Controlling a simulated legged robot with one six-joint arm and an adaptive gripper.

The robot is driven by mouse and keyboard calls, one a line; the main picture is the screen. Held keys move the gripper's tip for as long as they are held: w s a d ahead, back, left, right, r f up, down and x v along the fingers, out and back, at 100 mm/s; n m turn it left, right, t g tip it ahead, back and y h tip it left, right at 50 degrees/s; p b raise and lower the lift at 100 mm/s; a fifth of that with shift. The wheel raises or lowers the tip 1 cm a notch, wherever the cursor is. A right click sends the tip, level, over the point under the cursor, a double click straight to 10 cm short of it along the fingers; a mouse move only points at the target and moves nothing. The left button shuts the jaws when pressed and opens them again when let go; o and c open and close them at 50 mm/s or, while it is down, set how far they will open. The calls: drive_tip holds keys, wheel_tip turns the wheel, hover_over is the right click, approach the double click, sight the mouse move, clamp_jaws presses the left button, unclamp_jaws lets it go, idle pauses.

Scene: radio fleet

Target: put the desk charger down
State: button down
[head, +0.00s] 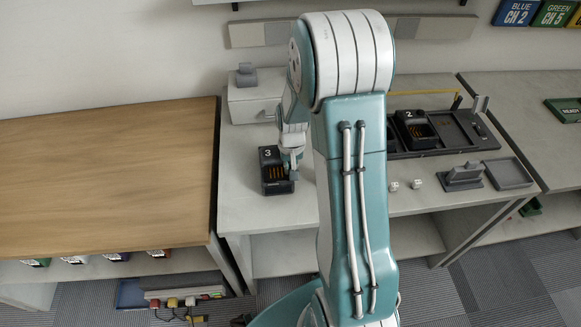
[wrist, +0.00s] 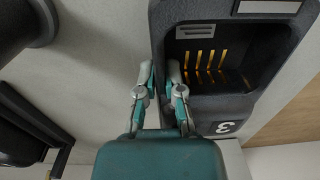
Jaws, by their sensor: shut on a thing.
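The desk charger (head: 272,178) is a black box marked 3 with an open slot and gold contacts. It is at the left part of the grey bench in the head view, upright, at or just above the bench top; I cannot tell if it touches. In the wrist view the charger (wrist: 245,85) fills the upper right. My gripper (head: 291,164) is shut on the charger's side wall. The wrist view shows the fingertips (wrist: 160,74) on both sides of that wall. The charger's underside is hidden.
The grey bench (head: 250,208) is clear in front of the charger. A white box (head: 250,103) stands behind it. A black tray with charger 2 (head: 412,130), white dice (head: 416,183) and a grey stand (head: 462,178) are to the right. A wooden table (head: 110,170) adjoins at left.

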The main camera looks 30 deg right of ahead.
drive_tip(key=c, duration=0.8)
unclamp_jaws()
drive_tip(key=shift+f, duration=0.1)
drive_tip(key=shift+o, duration=0.2)
wheel_tip(320, 180, up, 12)
drive_tip(key=s+a+r+n+t, duration=0.2)
drive_tip(key=s+a+r, duration=0.4)
drive_tip(key=s, duration=0.3)
drive_tip(key=s+a+r+n+t, duration=0.2)
drive_tip(key=s+a+r, duration=0.4)
drive_tip(key=s+r, duration=0.3)
drive_tip(key=shift+a+n+t, duration=0.3)
drive_tip(key=shift+a+t, duration=0.1)
drive_tip(key=shift+t, duration=0.4)
drive_tip(key=shift+s, duration=0.1)
